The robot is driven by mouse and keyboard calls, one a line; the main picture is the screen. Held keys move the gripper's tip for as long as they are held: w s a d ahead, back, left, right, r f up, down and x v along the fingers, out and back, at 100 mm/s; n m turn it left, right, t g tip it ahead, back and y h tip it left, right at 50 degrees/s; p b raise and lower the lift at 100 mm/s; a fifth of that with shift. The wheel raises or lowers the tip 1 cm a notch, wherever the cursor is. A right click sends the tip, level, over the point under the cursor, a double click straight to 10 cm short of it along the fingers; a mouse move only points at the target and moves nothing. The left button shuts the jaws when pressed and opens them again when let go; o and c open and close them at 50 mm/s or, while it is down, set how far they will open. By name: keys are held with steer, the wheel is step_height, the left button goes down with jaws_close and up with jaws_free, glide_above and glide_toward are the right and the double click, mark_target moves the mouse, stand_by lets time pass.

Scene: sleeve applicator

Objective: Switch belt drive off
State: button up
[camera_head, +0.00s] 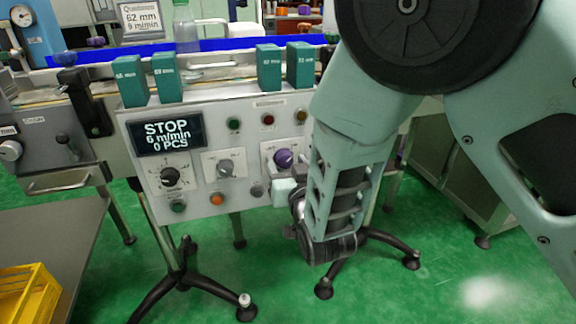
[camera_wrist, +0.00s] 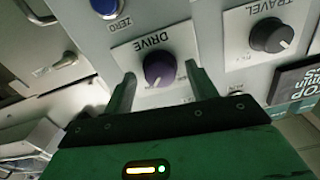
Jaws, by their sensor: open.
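The drive knob is purple and sits on a white plate of the control panel (camera_head: 200,200), right of the middle. It shows in the head view (camera_head: 284,158) and, close up, in the wrist view (camera_wrist: 160,68), where the plate reads DRIVE upside down. The knob's pale mark points to the bottom of the wrist view, slightly left. My gripper (camera_wrist: 162,76) is open, with one finger on each side of the knob and gaps between. Whether the fingers reach knob depth is unclear. In the head view my arm hides most of the gripper. The display (camera_head: 167,135) reads STOP, 6 m/min, 0 PCS.
A dark TRAVEL knob (camera_wrist: 272,32) and a blue ZERO button (camera_wrist: 105,7) are near the drive knob. Green blocks (camera_head: 270,67) stand above the panel along the conveyor. A yellow crate (camera_head: 28,297) rests at lower left. Black-footed stands are below the panel.

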steer(key=c, duration=1)
steer(key=n+p, duration=0.2)
steer(key=n, duration=0.2)
steer(key=shift+r, duration=0.1)
steer(key=n+p, duration=0.2)
steer(key=n, duration=0.3)
steer(key=shift+a+p, duration=0.1)
steer(key=shift+p, duration=0.25)
steer(key=n+p, duration=0.3)
steer(key=n, duration=0.2)
steer(key=shift+n, duration=0.3)
steer(key=shift+n+p, duration=0.7)
steer(key=shift+n, duration=0.9)
steer(key=shift+f, duration=0.2)
steer(key=shift+s, duration=0.1)
